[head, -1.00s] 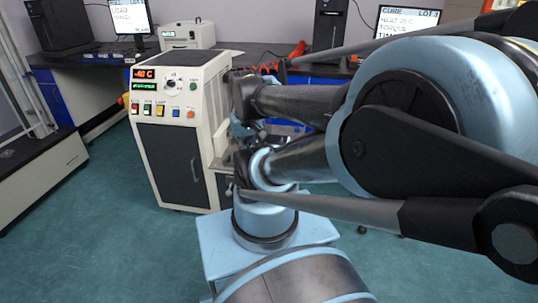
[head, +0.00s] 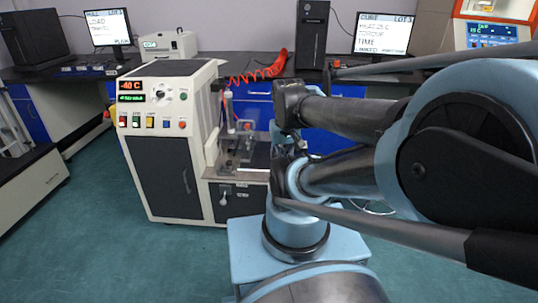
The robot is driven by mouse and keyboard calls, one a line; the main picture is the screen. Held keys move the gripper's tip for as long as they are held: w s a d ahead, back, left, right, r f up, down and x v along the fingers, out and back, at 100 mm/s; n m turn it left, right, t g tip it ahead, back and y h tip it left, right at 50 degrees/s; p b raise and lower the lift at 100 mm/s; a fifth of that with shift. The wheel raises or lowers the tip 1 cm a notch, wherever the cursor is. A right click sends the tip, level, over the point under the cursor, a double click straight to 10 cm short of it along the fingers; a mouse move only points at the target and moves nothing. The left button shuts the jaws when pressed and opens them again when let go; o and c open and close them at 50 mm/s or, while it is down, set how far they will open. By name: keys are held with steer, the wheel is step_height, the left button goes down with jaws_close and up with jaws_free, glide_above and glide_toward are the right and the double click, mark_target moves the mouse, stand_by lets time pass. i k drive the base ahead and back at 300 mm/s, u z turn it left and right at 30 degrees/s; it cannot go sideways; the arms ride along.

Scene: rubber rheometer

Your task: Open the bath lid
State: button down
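The cream cabinet (head: 160,158) with a red "-40 C" readout (head: 145,86) and coloured buttons stands left of centre in the head view. To its right is a lower bench section with metal fittings (head: 240,150) and a dark front panel with a knob (head: 232,197). A bath lid cannot be made out clearly there; my arm covers the right part of this section. My light-blue and dark arm fills the right side and reaches to just right of the fittings. My gripper's fingers cannot be seen; the arm's end is hidden behind its own links.
A red coiled hose (head: 262,72) hangs behind the cabinet. A dark rear bench carries monitors (head: 107,27), a small cream instrument (head: 168,45) and a black tower (head: 312,35). A bench (head: 30,185) stands at the left. Green floor (head: 100,225) is clear in front of the cabinet.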

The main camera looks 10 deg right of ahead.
mark_target(264, 151)
steer(key=z, duration=0.05)
steer(key=i, duration=0.5)
steer(key=u, duration=1.8)
steer(key=k, duration=0.45)
steer(key=z, duration=1.65)
